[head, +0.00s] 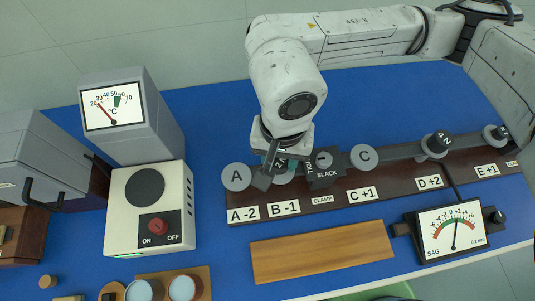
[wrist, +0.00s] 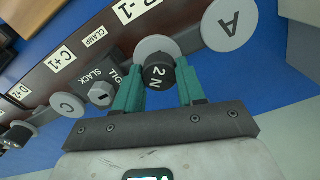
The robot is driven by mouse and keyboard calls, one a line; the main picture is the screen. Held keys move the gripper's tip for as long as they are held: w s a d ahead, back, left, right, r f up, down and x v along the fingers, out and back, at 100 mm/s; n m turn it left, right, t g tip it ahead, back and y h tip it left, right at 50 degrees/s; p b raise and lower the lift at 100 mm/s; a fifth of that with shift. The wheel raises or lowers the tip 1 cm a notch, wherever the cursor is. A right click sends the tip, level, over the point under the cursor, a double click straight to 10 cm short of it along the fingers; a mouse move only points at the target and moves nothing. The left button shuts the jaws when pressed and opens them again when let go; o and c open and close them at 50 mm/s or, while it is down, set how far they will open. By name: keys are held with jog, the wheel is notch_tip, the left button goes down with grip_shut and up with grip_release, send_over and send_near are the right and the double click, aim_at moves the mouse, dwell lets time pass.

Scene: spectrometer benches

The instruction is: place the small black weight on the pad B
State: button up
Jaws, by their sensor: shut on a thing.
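A small black weight marked 2 N (wrist: 157,77) is between the teal fingers of my gripper (wrist: 160,64), which are shut on it. In the head view my gripper (head: 276,163) hides most of the weight. The pad B (head: 284,179) is a grey disc behind the B -1 label, largely covered by my gripper. In the wrist view the pad B (wrist: 151,44) shows just beyond the weight, which overlaps its near edge. I cannot tell if the weight touches the pad.
Pad A (head: 236,176) is at the left, and pad C (head: 364,157) is right of the slack clamp (head: 323,166). Another black weight (head: 438,142) sits on pad D, and one (head: 499,132) on pad E. A SAG gauge (head: 451,231) and a wooden board (head: 322,251) lie in front.

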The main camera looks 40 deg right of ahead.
aim_at(281, 161)
jog(key=shift+s+f, duration=0.15)
jog(key=shift+f, duration=0.25)
jog(key=shift+f+b, duration=0.2)
jog(key=shift+b, duration=0.1)
jog(key=o, duration=1.2)
jog(key=shift+r, duration=0.1)
notch_tip(281, 161, up, 12)
jog(key=shift+r, duration=0.15)
